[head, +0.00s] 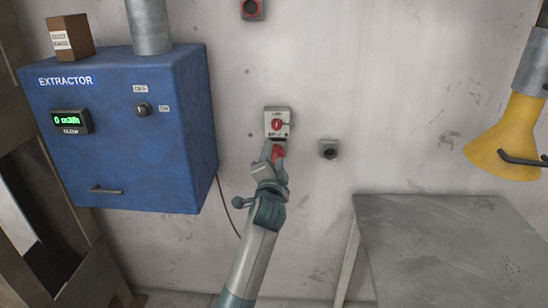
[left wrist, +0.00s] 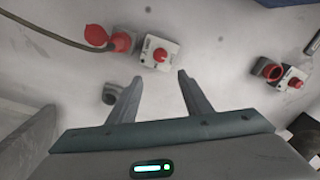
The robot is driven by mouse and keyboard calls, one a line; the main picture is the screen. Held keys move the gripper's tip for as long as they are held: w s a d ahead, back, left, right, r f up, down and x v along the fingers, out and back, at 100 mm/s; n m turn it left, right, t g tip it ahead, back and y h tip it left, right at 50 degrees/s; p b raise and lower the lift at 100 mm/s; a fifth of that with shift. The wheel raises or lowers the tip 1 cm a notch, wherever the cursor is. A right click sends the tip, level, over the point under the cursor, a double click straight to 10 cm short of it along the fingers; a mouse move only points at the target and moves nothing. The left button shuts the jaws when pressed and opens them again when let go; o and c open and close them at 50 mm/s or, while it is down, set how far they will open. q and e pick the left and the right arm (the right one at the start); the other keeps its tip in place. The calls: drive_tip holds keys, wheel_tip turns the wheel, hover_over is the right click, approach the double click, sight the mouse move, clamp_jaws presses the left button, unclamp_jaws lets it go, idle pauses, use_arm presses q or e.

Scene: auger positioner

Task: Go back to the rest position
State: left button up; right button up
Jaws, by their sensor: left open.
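My left gripper (head: 277,154) is raised in front of the wall, just below a grey switch box (head: 277,123) with a red knob. It overlaps a red part (head: 279,152) under that box, and from the head view I cannot tell if they touch. In the left wrist view the two fingers of the left gripper (left wrist: 160,76) are spread with nothing between them. A switch box with a red knob (left wrist: 160,54) lies beyond the fingertips there, with a red connector (left wrist: 122,42) beside it. My right gripper does not show.
A blue extractor box (head: 150,150) hangs on the left, with a small brown box (head: 70,37) on top. A grey table (head: 450,240) stands at lower right, under a yellow hood (head: 505,135). A grey wall socket (head: 328,149) is right of the gripper. A thin cable (head: 228,205) hangs nearby.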

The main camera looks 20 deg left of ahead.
use_arm(q)
drive_tip(key=shift+f, duration=0.15)
